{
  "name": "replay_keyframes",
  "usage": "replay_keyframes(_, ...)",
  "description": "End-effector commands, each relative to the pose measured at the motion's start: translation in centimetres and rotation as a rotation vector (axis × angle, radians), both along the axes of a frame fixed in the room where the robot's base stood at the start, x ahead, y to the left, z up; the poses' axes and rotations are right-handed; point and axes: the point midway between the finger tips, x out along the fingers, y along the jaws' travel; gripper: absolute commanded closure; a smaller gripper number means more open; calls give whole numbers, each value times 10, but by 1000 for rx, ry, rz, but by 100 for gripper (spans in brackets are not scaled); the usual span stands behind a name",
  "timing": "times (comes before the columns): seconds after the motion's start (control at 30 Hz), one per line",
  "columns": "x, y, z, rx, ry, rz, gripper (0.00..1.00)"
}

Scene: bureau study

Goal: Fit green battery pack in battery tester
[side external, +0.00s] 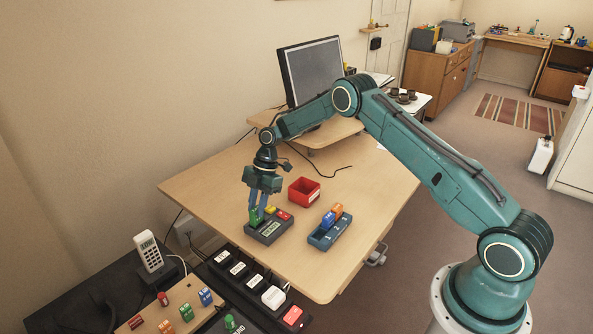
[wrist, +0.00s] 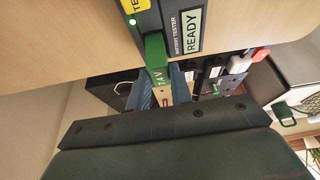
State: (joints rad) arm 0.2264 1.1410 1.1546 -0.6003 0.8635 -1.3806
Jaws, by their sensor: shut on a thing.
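The battery tester (side external: 269,231) is a dark grey box near the table's front left edge. In the wrist view the tester (wrist: 170,20) shows a READY display and a lit green light. The green battery pack (side external: 254,217) is at the tester's left end; in the wrist view the pack (wrist: 156,52) is marked 7.4V and meets the tester. My gripper (side external: 259,207) points down, its blue fingers shut on the green pack; the fingers also show in the wrist view (wrist: 162,92). The pack's far end is hidden, so I cannot tell how deep it sits.
A blue-grey tray (side external: 320,239) holding a blue pack (side external: 328,220) and an orange pack (side external: 337,211) stands right of the tester. An open red bin (side external: 304,192) is behind. A monitor (side external: 312,70) stands farther back. The table's right side is clear.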

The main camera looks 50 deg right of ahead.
Motion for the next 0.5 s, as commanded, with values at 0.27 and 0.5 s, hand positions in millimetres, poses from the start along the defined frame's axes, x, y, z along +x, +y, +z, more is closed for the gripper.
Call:
replay_keyframes(0.27, 0, 0, -4, 0, 0, 0, 97)
replay_keyframes(0.5, 0, 0, -8, 0, -1, 0, 97)
